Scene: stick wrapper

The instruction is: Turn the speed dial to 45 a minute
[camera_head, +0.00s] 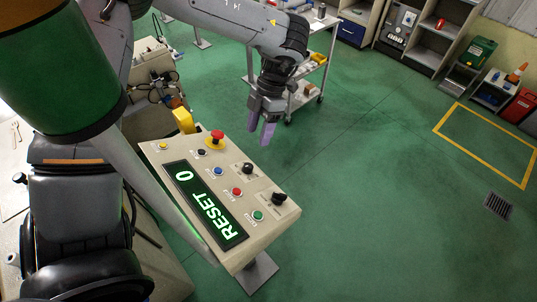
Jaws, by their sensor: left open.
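A beige control panel (180,151) stands tilted on a post in the head view. It has two black dials on its right side: an upper one (247,168) and a lower one (279,199). Their labels are too small to read, so I cannot tell which is the speed dial. The display (205,205) shows "RESET" and "0" in lit characters. My left gripper (260,131) hangs with its fingers pointing down, above the upper dial in the picture and apart from both dials. Its fingers are open and empty. My right gripper is not in view.
A red mushroom button (216,137) on a yellow base sits at the panel's upper edge. Blue (218,171), red (237,191) and green (258,215) buttons lie between display and dials. A wheeled cart (318,62) stands behind the gripper. The green floor (390,200) to the right is clear.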

